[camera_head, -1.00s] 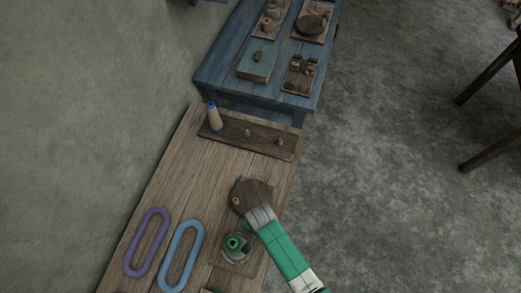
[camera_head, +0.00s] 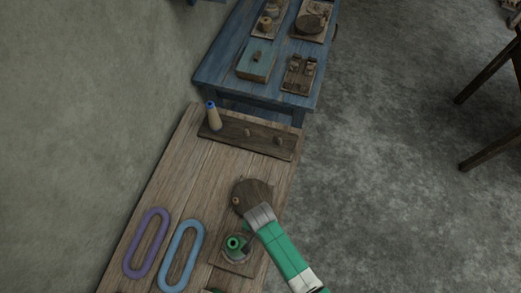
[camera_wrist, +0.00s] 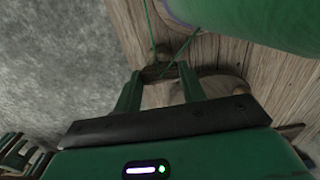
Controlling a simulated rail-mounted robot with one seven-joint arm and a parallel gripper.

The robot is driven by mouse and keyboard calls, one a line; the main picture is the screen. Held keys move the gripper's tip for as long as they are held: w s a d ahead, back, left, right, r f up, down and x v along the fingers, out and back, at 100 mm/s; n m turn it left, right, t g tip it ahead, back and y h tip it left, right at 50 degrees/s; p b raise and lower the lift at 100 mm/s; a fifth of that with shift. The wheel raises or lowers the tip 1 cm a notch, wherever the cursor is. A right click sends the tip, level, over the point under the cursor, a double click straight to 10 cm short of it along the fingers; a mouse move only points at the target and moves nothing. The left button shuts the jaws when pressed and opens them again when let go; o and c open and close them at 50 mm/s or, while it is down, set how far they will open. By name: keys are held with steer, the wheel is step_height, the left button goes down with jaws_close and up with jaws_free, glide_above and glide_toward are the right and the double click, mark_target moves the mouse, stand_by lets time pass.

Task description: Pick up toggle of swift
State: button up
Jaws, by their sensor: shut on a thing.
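In the wrist view my gripper (camera_wrist: 161,76) is shut on a small dark brown piece that I take to be the toggle (camera_wrist: 155,73). It lies crosswise between the fingertips. Thin green strands (camera_wrist: 151,32) run up from it. A large green rounded thing (camera_wrist: 265,18) fills the upper right, perhaps the yarn of the swift. In the head view my gripper (camera_head: 249,240) is small and partly hidden beside a green spool-like thing (camera_head: 234,243) on a small wooden board (camera_head: 232,267). The toggle cannot be made out there.
A round brown wooden piece (camera_head: 250,192) sits just beyond my wrist. Purple (camera_head: 147,243) and blue (camera_head: 181,256) loops lie at left. A pegged board (camera_head: 250,137) with a cone stands at the table's far end. A blue table (camera_head: 222,72) stands beyond.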

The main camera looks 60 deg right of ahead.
step_height(320, 180, up, 3)
steer(key=shift+s+r+p, duration=0.1)
steer(key=shift+r+p, duration=0.1)
steer(key=shift+p, duration=0.15)
steer(key=s+a+r, duration=0.1)
steer(key=s+a, duration=0.1)
steer(key=s, duration=1.3)
steer(key=shift+s+a, duration=0.2)
steer(key=shift+s, duration=0.1)
